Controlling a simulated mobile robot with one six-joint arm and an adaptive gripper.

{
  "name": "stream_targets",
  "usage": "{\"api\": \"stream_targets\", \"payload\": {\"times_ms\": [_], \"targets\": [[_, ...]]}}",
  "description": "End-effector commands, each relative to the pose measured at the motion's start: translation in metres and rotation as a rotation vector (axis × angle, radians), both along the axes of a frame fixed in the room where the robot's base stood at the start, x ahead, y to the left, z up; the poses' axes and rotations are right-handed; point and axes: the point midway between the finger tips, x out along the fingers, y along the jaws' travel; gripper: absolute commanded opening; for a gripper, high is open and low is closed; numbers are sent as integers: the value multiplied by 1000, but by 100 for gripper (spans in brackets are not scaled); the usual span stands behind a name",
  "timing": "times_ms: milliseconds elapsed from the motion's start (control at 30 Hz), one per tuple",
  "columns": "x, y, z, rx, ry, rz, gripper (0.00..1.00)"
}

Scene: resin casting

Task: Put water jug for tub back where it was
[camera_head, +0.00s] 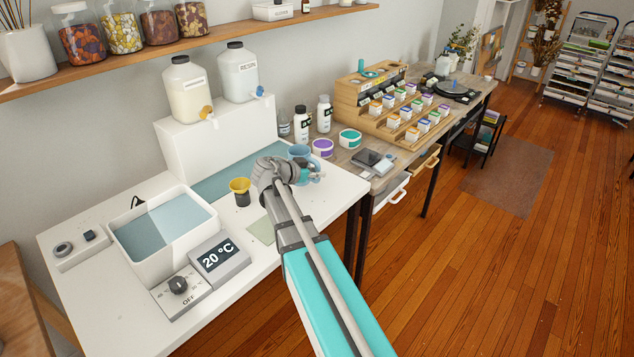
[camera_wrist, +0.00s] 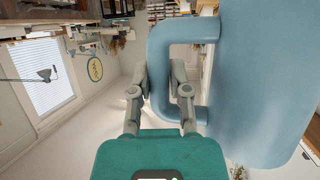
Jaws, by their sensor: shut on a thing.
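The blue water jug (camera_head: 299,150) is partly hidden behind my wrist in the head view, over the right part of the white table. In the wrist view the jug (camera_wrist: 250,80) fills the right side, with its handle towards me. My gripper (camera_wrist: 160,77) has one finger on each side of the handle bar and is shut on it. In the head view my gripper (camera_head: 310,172) is small and partly hidden by the wrist. The white tub (camera_head: 176,262) stands at the left of the table with bluish water in it. Whether the jug touches the table I cannot tell.
A yellow-topped dark cup (camera_head: 240,191) stands left of my wrist. A temperature display (camera_head: 219,258) and a dial box (camera_head: 181,290) sit before the tub. White bottles (camera_head: 301,124), purple (camera_head: 322,147) and teal (camera_head: 349,138) tubs stand behind. A blue-grey mat (camera_head: 222,180) lies at the back.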

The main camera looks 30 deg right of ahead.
Motion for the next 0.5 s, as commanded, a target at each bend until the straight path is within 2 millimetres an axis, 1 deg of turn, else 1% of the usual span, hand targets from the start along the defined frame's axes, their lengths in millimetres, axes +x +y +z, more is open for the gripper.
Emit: {"api": "stream_targets", "payload": {"times_ms": [167, 300, 500], "targets": [[3, -1, -5, 0, 0, 0, 0], [10, -3, -15, 0, 0, 0, 0], [8, -3, -32, 0, 0, -1, 0]]}}
